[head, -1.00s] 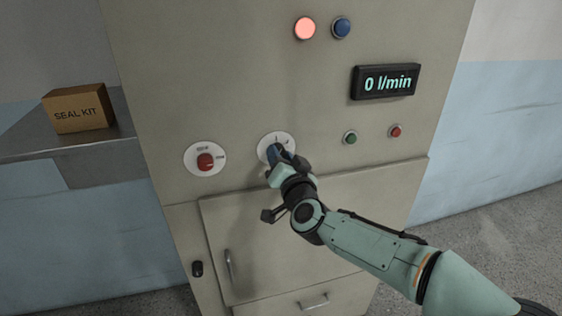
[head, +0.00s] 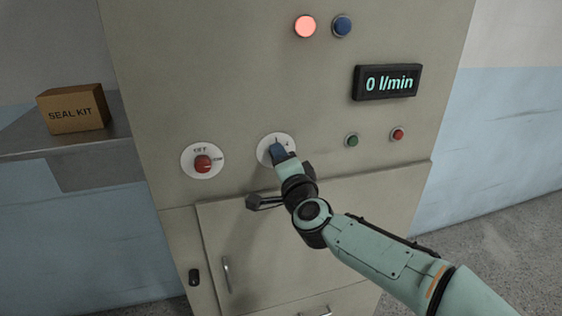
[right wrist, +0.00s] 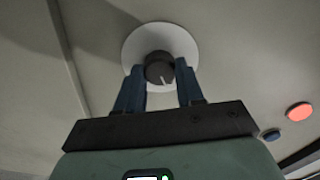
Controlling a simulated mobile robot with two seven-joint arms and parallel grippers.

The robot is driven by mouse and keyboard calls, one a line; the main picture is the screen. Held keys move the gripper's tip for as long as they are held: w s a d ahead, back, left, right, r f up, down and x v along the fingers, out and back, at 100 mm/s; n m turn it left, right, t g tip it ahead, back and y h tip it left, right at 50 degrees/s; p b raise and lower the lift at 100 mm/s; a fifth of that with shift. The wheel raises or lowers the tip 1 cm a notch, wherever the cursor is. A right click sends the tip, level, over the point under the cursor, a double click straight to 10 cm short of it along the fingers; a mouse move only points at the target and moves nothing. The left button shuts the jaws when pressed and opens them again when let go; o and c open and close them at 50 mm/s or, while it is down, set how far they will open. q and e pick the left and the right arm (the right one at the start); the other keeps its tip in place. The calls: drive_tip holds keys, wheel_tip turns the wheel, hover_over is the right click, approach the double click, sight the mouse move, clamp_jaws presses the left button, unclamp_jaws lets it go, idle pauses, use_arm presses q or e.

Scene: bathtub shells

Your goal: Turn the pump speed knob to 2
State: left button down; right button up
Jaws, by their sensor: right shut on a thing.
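The pump speed knob is a dark round knob (right wrist: 158,68) with a white pointer line, on a white round dial plate (right wrist: 185,42) in the right wrist view. In the head view the plate (head: 265,147) shows on the grey cabinet front, its knob largely hidden behind my gripper. My right gripper (head: 279,153) is at this dial. Its blue fingers (right wrist: 159,80) stand on both sides of the knob and are shut on it. The dial marks are mostly covered, so I cannot read the setting. My left gripper is not in view.
A red knob (head: 203,163) on another white dial sits to the left. A display (head: 387,82) reads 0 l/min. A lit red lamp (head: 305,27), blue button (head: 342,26), green button (head: 352,140) and red button (head: 398,134) are on the panel. A SEAL KIT box (head: 74,108) stands left.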

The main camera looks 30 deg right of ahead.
idle(0.5)
drive_tip(key=o, duration=1)
drive_tip(key=shift+o, duration=0.2)
drive_tip(key=shift+s, duration=0.1)
drive_tip(key=v, duration=1.3)
drive_tip(key=shift+a, duration=0.15)
